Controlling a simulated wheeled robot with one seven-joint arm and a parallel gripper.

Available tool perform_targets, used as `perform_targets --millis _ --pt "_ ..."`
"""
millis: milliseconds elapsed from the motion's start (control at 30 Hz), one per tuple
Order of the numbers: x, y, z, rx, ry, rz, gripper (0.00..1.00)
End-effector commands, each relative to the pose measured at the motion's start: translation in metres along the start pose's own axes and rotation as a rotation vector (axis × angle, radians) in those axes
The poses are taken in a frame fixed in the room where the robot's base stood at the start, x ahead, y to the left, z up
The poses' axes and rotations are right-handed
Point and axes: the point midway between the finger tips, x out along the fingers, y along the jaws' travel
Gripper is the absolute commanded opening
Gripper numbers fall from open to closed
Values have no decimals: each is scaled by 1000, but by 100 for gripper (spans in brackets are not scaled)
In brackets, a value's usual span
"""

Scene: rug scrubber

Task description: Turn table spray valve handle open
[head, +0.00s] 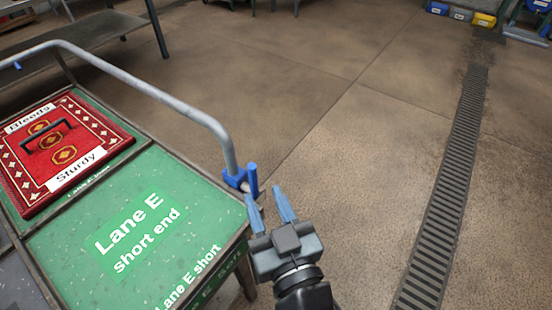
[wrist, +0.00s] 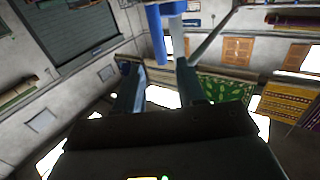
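The blue spray valve handle (head: 253,180) stands as a short upright bar at the table's right corner, beside its blue valve body (head: 234,179) at the foot of a grey pipe. My gripper (head: 264,193) is open and empty just below and right of the handle in the head view, fingers pointing toward it. In the wrist view, the handle (wrist: 157,35) hangs from the top of the picture, a little beyond the gap between my open fingertips (wrist: 157,67). I cannot tell whether a finger touches it. The valve's open or shut state is not readable.
The grey pipe (head: 140,83) arches over the green table (head: 205,205), marked "Lane E short end". A red rug piece (head: 97,128) with a black handle lies on the table. Open floor (head: 350,150) and a drain grate (head: 446,200) lie to the right.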

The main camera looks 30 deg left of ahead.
Motion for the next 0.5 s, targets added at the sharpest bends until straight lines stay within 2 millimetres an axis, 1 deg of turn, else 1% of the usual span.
perform_targets --millis 200,400,500 --pt "28 0 -4 -1 1 -1 39" --pt "58 0 -2 -1 0 0 39" --pt "67 0 -2 -1 0 0 39"
